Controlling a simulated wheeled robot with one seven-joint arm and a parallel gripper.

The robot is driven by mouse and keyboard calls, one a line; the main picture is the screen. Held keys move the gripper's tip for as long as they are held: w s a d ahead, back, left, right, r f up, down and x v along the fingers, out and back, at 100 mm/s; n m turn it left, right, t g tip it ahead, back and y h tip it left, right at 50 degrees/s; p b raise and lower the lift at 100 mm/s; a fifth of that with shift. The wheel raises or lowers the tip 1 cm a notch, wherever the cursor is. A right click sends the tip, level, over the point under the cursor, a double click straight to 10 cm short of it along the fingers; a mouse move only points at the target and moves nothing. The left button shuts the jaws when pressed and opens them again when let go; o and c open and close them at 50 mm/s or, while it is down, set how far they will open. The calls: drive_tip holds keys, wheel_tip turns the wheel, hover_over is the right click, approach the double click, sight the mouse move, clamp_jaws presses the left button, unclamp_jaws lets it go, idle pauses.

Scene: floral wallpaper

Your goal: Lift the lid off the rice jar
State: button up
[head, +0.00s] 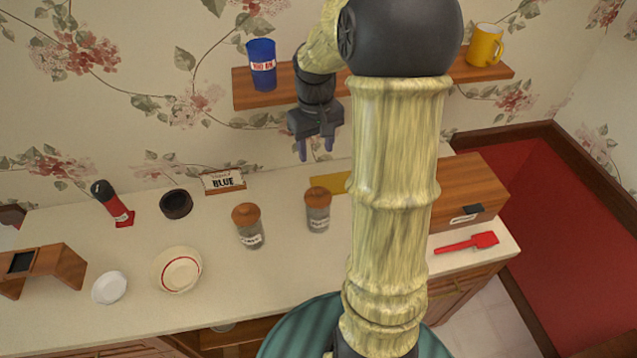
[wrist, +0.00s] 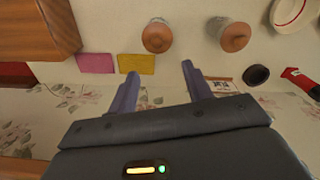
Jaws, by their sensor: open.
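Two glass jars with round wooden lids stand on the counter. One jar (head: 250,238) is left of the other jar (head: 318,221) in the head view. Both carry small labels too blurred to read, so I cannot tell which is the rice jar. The left lid (head: 245,214) and the right lid (head: 318,196) both sit on their jars; the wrist view shows the right lid (wrist: 156,38) and the left lid (wrist: 235,38) from above. My gripper (head: 317,150) is open and empty, above the counter near the wall, apart from both jars.
A shelf (head: 275,97) holds a blue cup (head: 262,65) and a yellow mug (head: 485,46). A wooden box (head: 470,185) stands right. A sign (head: 223,181), dark bowl (head: 176,204), red bottle (head: 112,202) and pale bowl (head: 177,270) are left of the jars.

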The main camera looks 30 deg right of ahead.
drive_tip(key=shift+w+d+r, duration=0.3)
drive_tip(key=shift+d+r, duration=0.2)
drive_tip(key=shift+d, duration=0.1)
drive_tip(key=p, duration=0.3)
hover_over(318, 189)
drive_tip(key=f, duration=1.2)
drive_tip(key=shift+s+d+f, duration=0.1)
drive_tip(key=shift+s, duration=0.15)
drive_tip(key=shift+w+f+p, duration=0.15)
drive_tip(key=shift+f+p, duration=0.6)
drive_tip(key=shift+f, duration=0.55)
drive_tip(key=shift+w+f+p, duration=0.1)
drive_tip(key=shift+f+p, duration=0.6)
drive_tip(key=shift+f, duration=0.6)
